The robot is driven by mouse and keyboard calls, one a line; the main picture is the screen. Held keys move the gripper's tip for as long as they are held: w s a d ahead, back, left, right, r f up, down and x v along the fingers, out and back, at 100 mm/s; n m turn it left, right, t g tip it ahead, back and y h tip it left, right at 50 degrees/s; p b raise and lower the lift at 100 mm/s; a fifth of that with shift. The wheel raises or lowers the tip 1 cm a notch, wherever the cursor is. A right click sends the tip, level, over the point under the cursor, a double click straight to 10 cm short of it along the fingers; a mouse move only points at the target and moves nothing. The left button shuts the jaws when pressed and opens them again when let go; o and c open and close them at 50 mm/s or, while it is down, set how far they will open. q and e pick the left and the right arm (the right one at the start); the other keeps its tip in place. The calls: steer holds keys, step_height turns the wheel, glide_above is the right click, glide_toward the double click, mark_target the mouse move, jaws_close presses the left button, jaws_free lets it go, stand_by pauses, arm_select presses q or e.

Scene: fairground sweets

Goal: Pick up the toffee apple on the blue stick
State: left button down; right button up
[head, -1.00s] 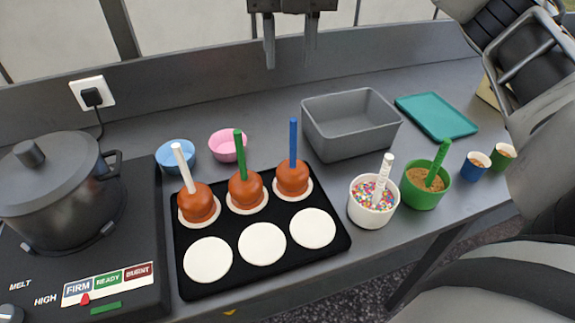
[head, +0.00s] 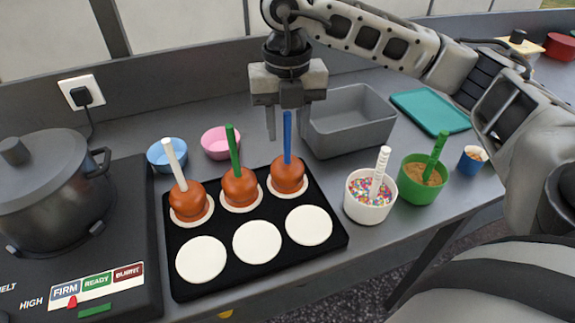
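The toffee apple on the blue stick (head: 288,175) stands upright on a white disc at the back right of the black tray (head: 183,281). Its blue stick (head: 287,140) points up. My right gripper (head: 287,132) points down with its fingers apart, one on each side of the stick's upper part in the picture. I cannot tell whether they touch the stick. Two more toffee apples stand in the same row, one on a green stick (head: 233,152) and one on a white stick (head: 174,162). My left gripper is out of view.
A grey bin (head: 350,143) is just behind and right of the apple. A sprinkle cup (head: 364,210) and a green cup (head: 416,192) stand to the right. A stove with a pot (head: 45,195) is at left. Three white discs at the front (head: 256,242) are bare.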

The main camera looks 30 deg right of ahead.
steer(key=shift+f, duration=0.65)
jaws_close()
steer(key=shift+r, duration=0.1)
